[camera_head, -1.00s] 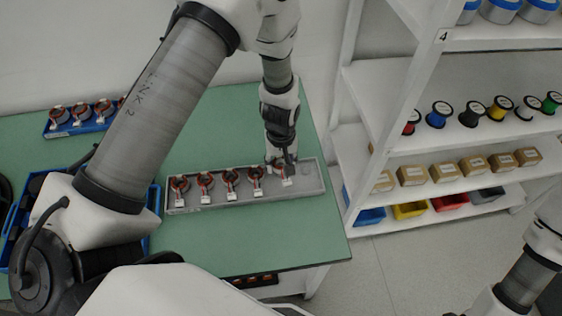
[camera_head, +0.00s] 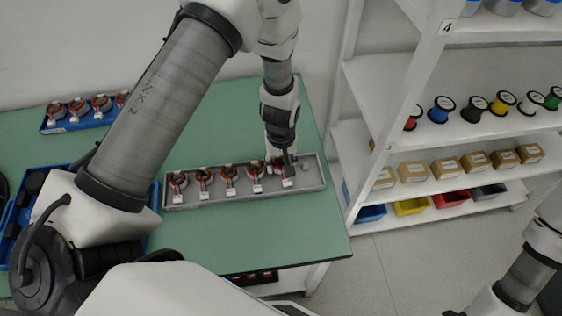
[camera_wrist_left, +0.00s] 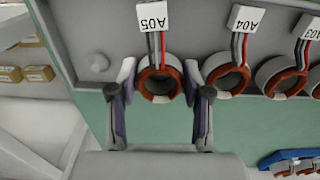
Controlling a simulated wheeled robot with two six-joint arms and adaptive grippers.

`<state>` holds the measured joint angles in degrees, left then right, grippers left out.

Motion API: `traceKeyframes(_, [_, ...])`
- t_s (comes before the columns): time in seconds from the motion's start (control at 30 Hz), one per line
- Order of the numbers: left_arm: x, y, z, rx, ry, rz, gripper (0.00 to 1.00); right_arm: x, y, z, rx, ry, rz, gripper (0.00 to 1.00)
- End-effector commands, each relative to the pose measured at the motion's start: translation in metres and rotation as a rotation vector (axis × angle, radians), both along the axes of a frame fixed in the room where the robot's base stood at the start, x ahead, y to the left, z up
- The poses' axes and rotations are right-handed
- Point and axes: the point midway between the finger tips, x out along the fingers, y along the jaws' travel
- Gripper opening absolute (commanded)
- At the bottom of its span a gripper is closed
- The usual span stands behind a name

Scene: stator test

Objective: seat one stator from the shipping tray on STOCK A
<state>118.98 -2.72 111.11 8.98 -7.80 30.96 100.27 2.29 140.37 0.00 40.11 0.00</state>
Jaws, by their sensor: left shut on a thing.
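A long grey tray (camera_head: 215,199) lies on the green table with a row of stators in it, each with red-brown windings and a white tag. My left gripper (camera_head: 281,165) reaches down at the tray's right part. In the left wrist view its fingers stand on either side of the stator tagged A05 (camera_wrist_left: 159,84) and are shut on it. The stators tagged A04 (camera_wrist_left: 227,76) and A03 (camera_wrist_left: 281,76) sit beside it. A bare round peg (camera_wrist_left: 97,62) shows at the tray's end past A05. No STOCK A label is readable. My right gripper is out of view.
A blue tray (camera_head: 83,124) with several stators stands at the table's back left. A blue bin (camera_head: 22,205) is partly hidden by my left arm. A white shelf (camera_head: 440,208) with spools, boxes and bins stands to the right. The table front is clear.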

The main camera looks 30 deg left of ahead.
Motion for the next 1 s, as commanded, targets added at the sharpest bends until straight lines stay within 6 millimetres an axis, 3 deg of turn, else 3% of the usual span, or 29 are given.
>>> traceKeyframes(0.57, [-0.0010, -0.0003, -0.0041, 0.000, 0.000, 0.000, 0.09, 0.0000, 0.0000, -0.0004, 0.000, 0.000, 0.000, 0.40])
traceKeyframes(0.6, [-0.0010, -0.0003, -0.0041, 0.000, 0.000, 0.000, 0.59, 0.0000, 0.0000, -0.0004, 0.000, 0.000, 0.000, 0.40])
traceKeyframes(0.63, [-0.0010, -0.0003, -0.0041, 0.000, 0.000, 0.000, 0.66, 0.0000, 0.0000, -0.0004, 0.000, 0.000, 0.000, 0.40])
traceKeyframes(1.0, [-0.0010, -0.0003, -0.0041, 0.000, 0.000, 0.000, 0.66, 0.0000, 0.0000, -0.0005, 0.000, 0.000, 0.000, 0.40])
